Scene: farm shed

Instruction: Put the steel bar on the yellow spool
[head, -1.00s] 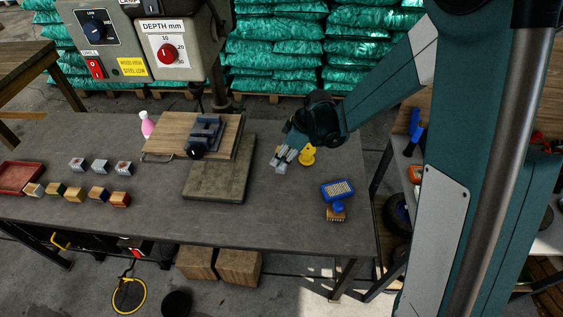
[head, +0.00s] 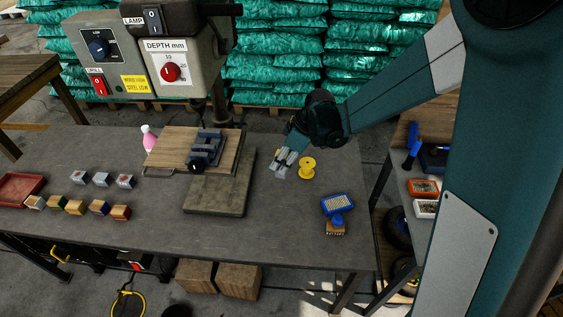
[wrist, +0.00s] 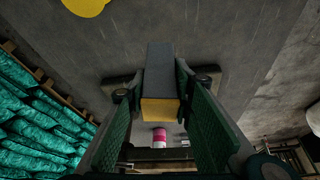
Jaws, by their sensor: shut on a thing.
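My gripper (head: 281,170) is shut on the steel bar, a grey block with a yellow end face (wrist: 160,72), seen between the finger pads in the wrist view. In the head view the fingers largely hide the bar. The yellow spool (head: 307,169) stands upright on the bench just right of my fingertips, with nothing on it. Part of the spool shows at the top left of the wrist view (wrist: 85,5). The bar is beside the spool, not over it; its height above the bench is hard to tell.
The drill press base (head: 218,198) with a wooden board and blue vise stands left of my gripper. Several small blocks (head: 75,207), a red tray (head: 18,188) and a pink bottle (head: 150,139) are further left.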

